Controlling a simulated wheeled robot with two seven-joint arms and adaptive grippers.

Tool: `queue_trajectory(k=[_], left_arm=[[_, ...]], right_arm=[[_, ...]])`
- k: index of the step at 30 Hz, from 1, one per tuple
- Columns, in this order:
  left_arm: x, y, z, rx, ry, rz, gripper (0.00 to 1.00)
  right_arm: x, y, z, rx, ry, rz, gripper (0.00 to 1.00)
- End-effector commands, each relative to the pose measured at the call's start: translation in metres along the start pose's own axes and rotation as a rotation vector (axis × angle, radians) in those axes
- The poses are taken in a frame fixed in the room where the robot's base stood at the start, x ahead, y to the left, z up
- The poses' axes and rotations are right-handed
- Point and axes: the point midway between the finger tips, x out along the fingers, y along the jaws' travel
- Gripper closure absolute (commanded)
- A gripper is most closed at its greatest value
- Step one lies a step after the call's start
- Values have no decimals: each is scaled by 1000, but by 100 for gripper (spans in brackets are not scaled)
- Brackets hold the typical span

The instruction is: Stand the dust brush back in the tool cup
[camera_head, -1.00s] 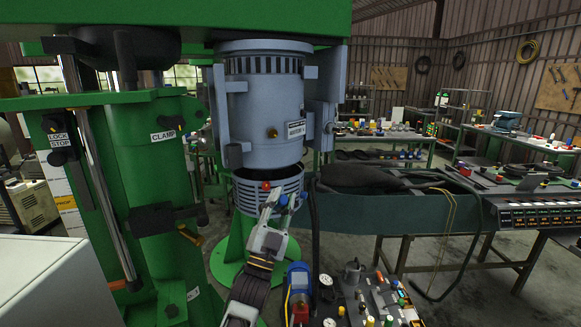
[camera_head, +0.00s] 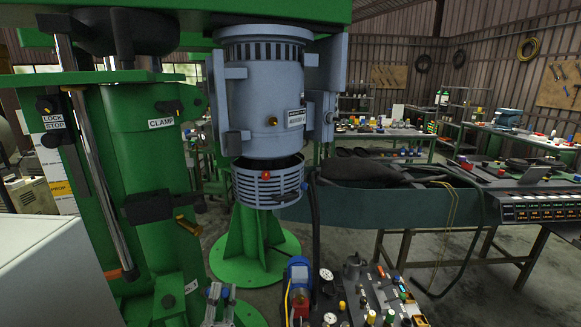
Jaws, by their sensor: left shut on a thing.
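My left gripper (camera_head: 221,292) is at the bottom of the head view, left of the blue motor. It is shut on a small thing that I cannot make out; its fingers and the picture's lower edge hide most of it. It is in front of the green pedestal and well below the grey vessel. I cannot pick out the dust brush for certain. I cannot pick out the tool cup for certain either. My right gripper is not in view.
The grey vessel (camera_head: 266,92) hangs above a slatted ring (camera_head: 268,187) with a red knob, by the green pedestal (camera_head: 250,240). A white cabinet (camera_head: 50,275) fills the lower left.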

Motion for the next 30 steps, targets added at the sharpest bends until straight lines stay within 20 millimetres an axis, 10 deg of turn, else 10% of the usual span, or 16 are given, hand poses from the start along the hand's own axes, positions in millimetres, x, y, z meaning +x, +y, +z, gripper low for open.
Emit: queue_trajectory(k=[6,22,30], left_arm=[[-39,-10,22,43,-25,-27,99],[-49,-12,26,54,-29,-34,99],[-88,-6,31,54,-34,-32,99]], right_arm=[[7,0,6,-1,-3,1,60],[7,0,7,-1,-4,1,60],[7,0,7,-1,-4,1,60]])
